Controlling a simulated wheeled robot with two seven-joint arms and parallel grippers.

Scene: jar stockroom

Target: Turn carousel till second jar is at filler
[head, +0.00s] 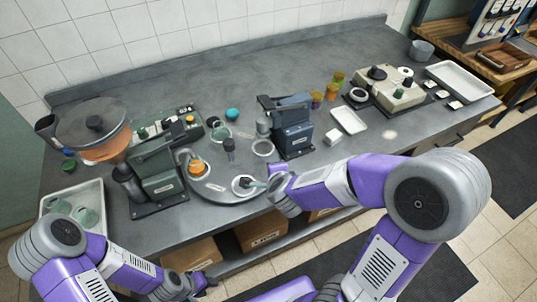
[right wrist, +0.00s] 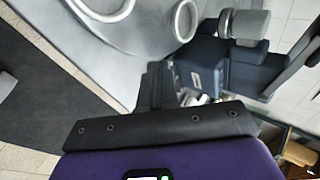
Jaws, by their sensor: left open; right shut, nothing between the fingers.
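The grey carousel (head: 212,188) stands at the bench's middle, with ring seats around a dark centre post (head: 229,148). An orange-topped jar (head: 197,168) sits in its left seat beside the green machine (head: 158,172), which looks like the filler. A greenish jar (head: 218,132) is at the back. The right rear ring (head: 262,147) looks empty; the front ring (head: 241,186) has a dark item in or over it. My right gripper (right wrist: 156,86) is shut and empty near the carousel's edge; the head view mostly hides its fingers. My left gripper (head: 192,287) is open, low before the bench.
A blue machine (head: 290,127) stands right of the carousel. A wide bowl (head: 95,130) is at the left, above a tray of jars (head: 75,208). White trays (head: 348,120), small jars and a beige device (head: 390,88) fill the right side. Boxes (head: 262,231) sit under the bench.

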